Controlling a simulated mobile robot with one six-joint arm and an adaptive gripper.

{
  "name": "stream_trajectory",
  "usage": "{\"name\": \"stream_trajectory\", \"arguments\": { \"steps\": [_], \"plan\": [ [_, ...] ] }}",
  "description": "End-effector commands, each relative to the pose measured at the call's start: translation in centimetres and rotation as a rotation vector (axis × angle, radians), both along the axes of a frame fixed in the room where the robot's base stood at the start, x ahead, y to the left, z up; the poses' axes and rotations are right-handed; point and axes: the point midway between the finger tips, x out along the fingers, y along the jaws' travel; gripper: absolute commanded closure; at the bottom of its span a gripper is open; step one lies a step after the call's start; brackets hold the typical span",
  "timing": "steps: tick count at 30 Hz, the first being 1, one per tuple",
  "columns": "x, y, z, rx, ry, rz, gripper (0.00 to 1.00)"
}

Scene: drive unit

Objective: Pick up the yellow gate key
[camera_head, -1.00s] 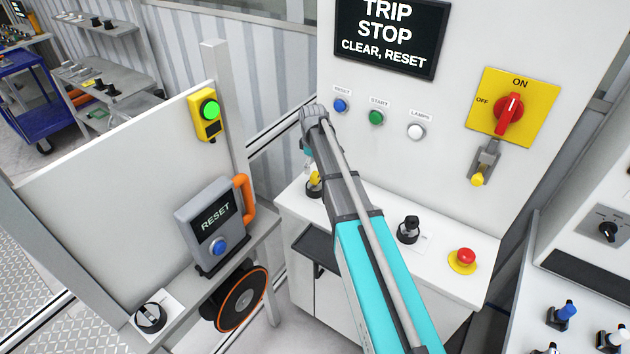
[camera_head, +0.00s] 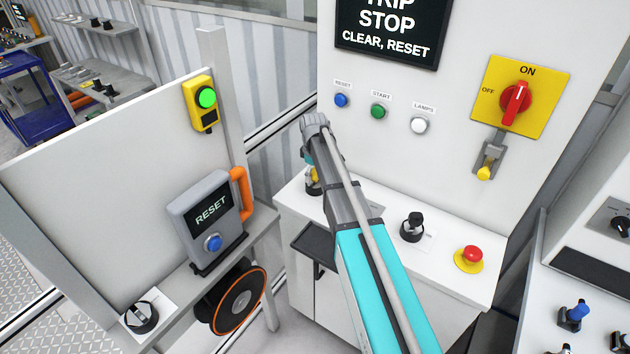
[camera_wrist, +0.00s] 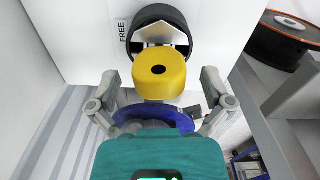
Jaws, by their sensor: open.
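The yellow gate key (camera_head: 312,184) stands at the back left of the white console top, partly hidden by my arm in the head view. In the wrist view, the yellow key (camera_wrist: 172,85) shows a rounded head with a dark hole, in front of a black round holder (camera_wrist: 136,32). My gripper (camera_wrist: 160,78) is open, with one finger on each side of the key head. Gaps show between the fingers and the key, so I see no grip on it. In the head view the fingers are mostly hidden.
A white label marked FREE (camera_wrist: 122,32) is beside the holder. The upright control panel (camera_head: 440,165) rises behind. A reset box with an orange handle (camera_head: 240,193) stands to the left.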

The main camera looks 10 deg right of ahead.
Motion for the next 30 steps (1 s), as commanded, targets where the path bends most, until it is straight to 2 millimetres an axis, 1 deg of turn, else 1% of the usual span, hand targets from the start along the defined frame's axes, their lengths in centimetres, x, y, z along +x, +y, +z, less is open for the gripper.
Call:
{"name": "stream_trajectory", "arguments": {
  "steps": [2, 19, 20, 21, 26, 30],
  "plan": [
    [0.0, 0.0, -0.27, 0.0, 0.0, 0.0, 0.0],
    [0.0, 0.01, -0.21, 0.0, 0.0, 0.0, 0.0],
    [0.0, 0.01, -0.21, 0.0, 0.0, 0.0, 0.02],
    [0.0, 0.01, -0.21, 0.0, 0.0, 0.0, 0.09],
    [0.01, 0.01, -0.21, 0.0, 0.0, 0.0, 0.39],
    [-0.01, 0.01, -0.22, 0.0, 0.0, 0.0, 0.65]
  ]
}}
